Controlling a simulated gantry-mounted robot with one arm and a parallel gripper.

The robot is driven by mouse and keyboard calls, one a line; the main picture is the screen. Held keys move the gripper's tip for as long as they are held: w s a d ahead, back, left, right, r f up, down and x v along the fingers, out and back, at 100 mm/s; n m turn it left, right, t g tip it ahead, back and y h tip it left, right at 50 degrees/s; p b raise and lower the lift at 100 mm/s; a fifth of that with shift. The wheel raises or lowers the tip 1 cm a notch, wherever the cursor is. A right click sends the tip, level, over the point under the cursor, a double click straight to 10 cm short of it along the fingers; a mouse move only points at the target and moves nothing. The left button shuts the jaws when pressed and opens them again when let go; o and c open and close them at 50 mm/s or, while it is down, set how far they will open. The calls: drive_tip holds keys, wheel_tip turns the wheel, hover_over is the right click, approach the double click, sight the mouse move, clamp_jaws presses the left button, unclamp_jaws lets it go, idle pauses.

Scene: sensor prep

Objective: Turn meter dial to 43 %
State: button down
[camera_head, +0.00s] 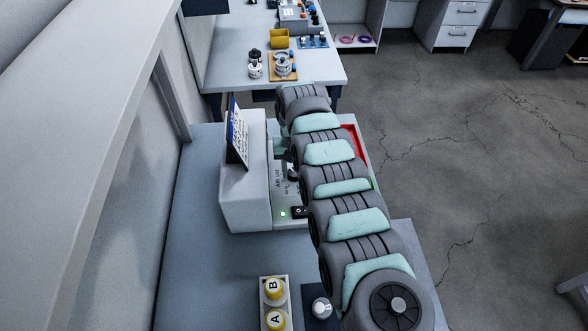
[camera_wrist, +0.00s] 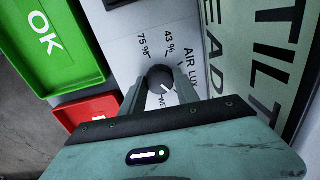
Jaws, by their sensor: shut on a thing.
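The meter is a pale grey unit (camera_head: 245,195) on the bench in the head view, its front panel partly covered by my arm. In the wrist view, its dark round dial (camera_wrist: 159,77) sits on the light panel (camera_wrist: 126,40), with a short white mark on its face toward the lower right. Printed labels "75 %" and "43 %" stand above the dial. My gripper (camera_wrist: 160,90) has a finger on each side of the dial and is shut on it.
A green "OK" tray (camera_wrist: 68,82) and a red tray (camera_wrist: 66,112) lie left in the wrist view. A "TILT HEAD" display (camera_wrist: 258,50) is close on the right. In the head view, a white holder (camera_head: 263,302) with yellow-capped bottles stands at the front.

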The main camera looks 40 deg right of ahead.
drive_tip(key=shift+n, duration=0.3)
drive_tip(key=n+p, duration=0.2)
drive_tip(key=n, duration=0.2)
drive_tip(key=shift+r, duration=0.1)
drive_tip(key=n+p, duration=0.1)
drive_tip(key=n, duration=1.8)
drive_tip(key=shift+b, duration=0.3)
drive_tip(key=c, duration=0.9)
unclamp_jaws()
